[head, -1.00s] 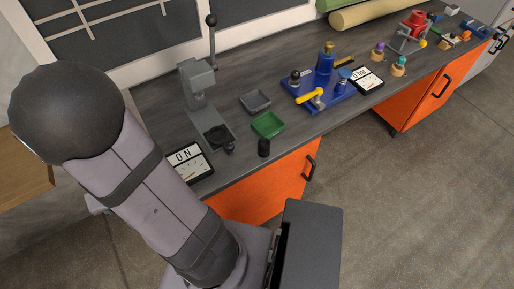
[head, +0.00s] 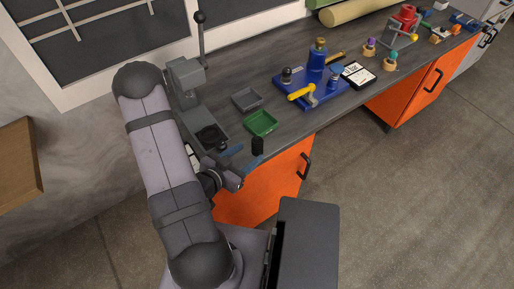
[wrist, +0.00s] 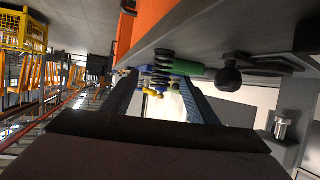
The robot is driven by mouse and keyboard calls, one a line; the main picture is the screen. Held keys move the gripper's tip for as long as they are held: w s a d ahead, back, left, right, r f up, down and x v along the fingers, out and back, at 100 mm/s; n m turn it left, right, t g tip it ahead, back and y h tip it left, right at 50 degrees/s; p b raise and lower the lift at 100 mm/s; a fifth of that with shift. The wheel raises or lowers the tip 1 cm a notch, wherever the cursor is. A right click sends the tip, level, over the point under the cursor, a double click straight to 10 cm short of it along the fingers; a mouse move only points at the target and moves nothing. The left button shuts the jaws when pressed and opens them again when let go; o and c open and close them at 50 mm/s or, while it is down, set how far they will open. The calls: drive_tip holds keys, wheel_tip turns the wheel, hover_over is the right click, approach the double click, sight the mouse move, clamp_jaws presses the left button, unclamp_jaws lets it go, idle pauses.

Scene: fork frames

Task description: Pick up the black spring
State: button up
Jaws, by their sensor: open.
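The black spring (head: 257,146) stands upright near the front edge of the bench in the head view, just in front of the green tray (head: 262,123). In the wrist view the spring (wrist: 163,68) shows as dark coils ahead, in line with the gap between my fingers. My gripper (head: 238,163) is open, low by the bench's front edge and to the left of the spring. In the wrist view its two blue fingers (wrist: 160,84) spread to either side with nothing held. The spring appears to be beyond the fingertips; I cannot tell the exact distance.
A grey lever press (head: 190,75) stands left of the trays, and a black ball knob (wrist: 229,77) shows right of the spring in the wrist view. A grey tray (head: 247,99) lies behind the green one. A blue fixture (head: 316,85) stands farther right.

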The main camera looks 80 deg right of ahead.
sight(254, 147)
drive_tip(key=shift+x, duration=1.1)
drive_tip(key=shift+d, duration=0.1)
drive_tip(key=shift+s+d+p, duration=0.15)
drive_tip(key=shift+d+p, duration=0.2)
drive_tip(key=shift+p, duration=0.1)
drive_tip(key=p+x, duration=0.1)
drive_tip(key=x, duration=0.2)
drive_tip(key=shift+d+r, duration=0.1)
drive_tip(key=shift+d, duration=0.05)
drive_tip(key=shift+s+d+f, duration=0.15)
drive_tip(key=shift+d+f, duration=0.15)
drive_tip(key=shift+d, duration=0.2)
